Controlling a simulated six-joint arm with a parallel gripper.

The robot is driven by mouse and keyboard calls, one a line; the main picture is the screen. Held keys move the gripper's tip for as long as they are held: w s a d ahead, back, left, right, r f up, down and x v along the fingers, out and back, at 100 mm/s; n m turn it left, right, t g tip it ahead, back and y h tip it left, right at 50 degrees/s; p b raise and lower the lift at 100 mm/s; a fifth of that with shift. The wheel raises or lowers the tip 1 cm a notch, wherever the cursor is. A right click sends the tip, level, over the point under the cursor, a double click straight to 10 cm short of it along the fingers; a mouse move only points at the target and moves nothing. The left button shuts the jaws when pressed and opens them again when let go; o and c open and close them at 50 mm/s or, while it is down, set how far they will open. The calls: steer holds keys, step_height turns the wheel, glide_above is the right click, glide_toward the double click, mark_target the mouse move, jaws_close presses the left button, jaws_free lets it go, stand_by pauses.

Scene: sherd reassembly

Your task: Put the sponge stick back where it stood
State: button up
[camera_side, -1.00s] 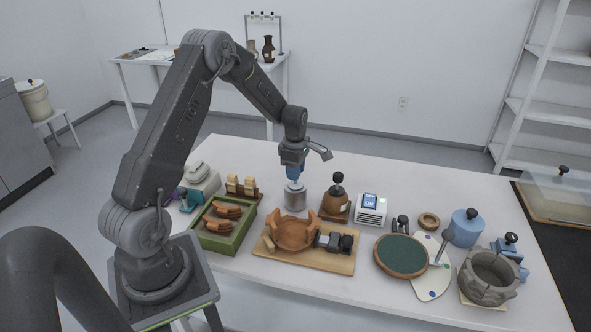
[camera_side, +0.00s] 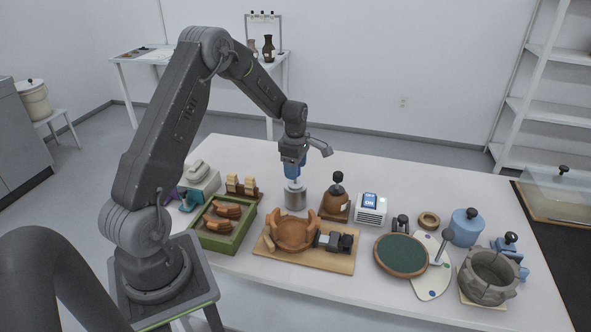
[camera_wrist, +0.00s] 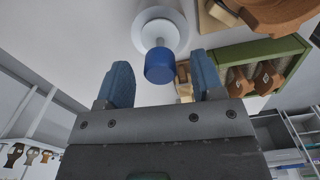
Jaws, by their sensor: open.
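The sponge stick shows in the wrist view as a blue cylindrical knob (camera_wrist: 160,65) on a pale stem. The stick's lower end is hidden inside the cup. My gripper (camera_side: 292,171) is just above the cup, pointing down. Its two blue fingers stand apart on either side of the knob in the wrist view (camera_wrist: 162,78), with gaps visible on both sides.
A green tray of sherds (camera_side: 246,226) and a wooden board (camera_side: 327,263) with a partly built bowl lie in front of the cup. A wooden holder (camera_side: 258,194) stands on the left.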

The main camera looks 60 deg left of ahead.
step_height(320, 180, up, 13)
stand_by(0.3)
steer(key=shift+f, duration=0.1)
steer(key=s+d+r+m+t, duration=0.1)
steer(key=s+d+r+m, duration=0.2)
steer(key=d+r+m, duration=0.3)
steer(key=s+d+r+m+t, duration=0.1)
steer(key=s+d+r+m, duration=0.35)
steer(key=d, duration=0.45)
steer(key=s+d+m+t, duration=0.3)
steer(key=s+d+m, duration=0.8)
steer(key=s+m, duration=0.3)
steer(key=shift+s+f+m+t, duration=0.2)
steer(key=shift+m+t, duration=0.1)
steer(key=shift+m, duration=0.35)
